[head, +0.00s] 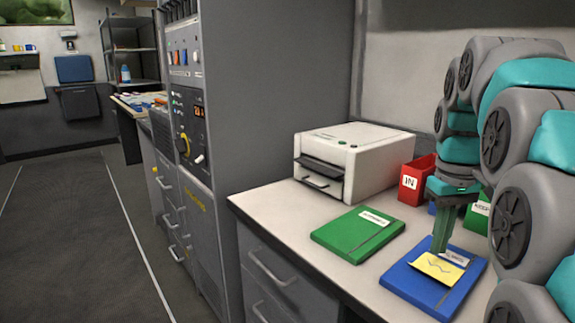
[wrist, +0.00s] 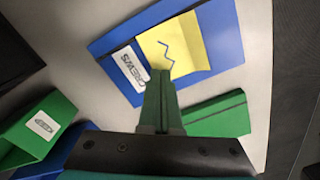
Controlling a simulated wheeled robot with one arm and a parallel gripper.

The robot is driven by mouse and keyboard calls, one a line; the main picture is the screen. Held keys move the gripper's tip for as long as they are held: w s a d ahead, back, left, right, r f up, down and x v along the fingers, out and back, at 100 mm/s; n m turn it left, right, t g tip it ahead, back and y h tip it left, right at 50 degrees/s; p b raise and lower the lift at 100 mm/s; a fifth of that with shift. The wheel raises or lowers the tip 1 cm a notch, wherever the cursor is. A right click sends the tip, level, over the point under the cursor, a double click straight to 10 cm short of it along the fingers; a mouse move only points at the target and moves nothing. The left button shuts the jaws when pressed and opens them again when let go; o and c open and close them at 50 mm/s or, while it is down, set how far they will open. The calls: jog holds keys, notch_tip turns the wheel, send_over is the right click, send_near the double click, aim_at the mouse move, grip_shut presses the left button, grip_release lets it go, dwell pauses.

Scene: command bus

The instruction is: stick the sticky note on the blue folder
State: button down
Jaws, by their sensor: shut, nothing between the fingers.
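The blue folder (head: 462,295) lies flat on the desk, with a white label reading "CREWS" (wrist: 122,68) in the wrist view. The yellow sticky note (head: 436,268) lies on the blue folder, beside the label. It has a blue zigzag mark and also shows in the wrist view (wrist: 190,50). My gripper (head: 439,249) points down over the folder, shut and empty. In the wrist view its fingertips (wrist: 162,76) overlap the note's near edge; I cannot tell whether they touch it. The fingers hide a little of the folder.
A green folder (head: 335,237) lies left of the blue one. A white printer (head: 375,155) stands behind it. A red tray marked "IN" (head: 424,172) and a green labelled tray (head: 477,220) stand at the back. The desk's front left strip is clear.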

jog(key=shift+f+b, duration=0.35)
jog(key=shift+f, duration=0.5)
dwell(0.4)
jog(key=shift+r, duration=0.15)
dwell(0.4)
jog(key=shift+r+p, duration=1.45)
jog(key=shift+r, duration=0.9)
jog(key=shift+a, duration=0.15)
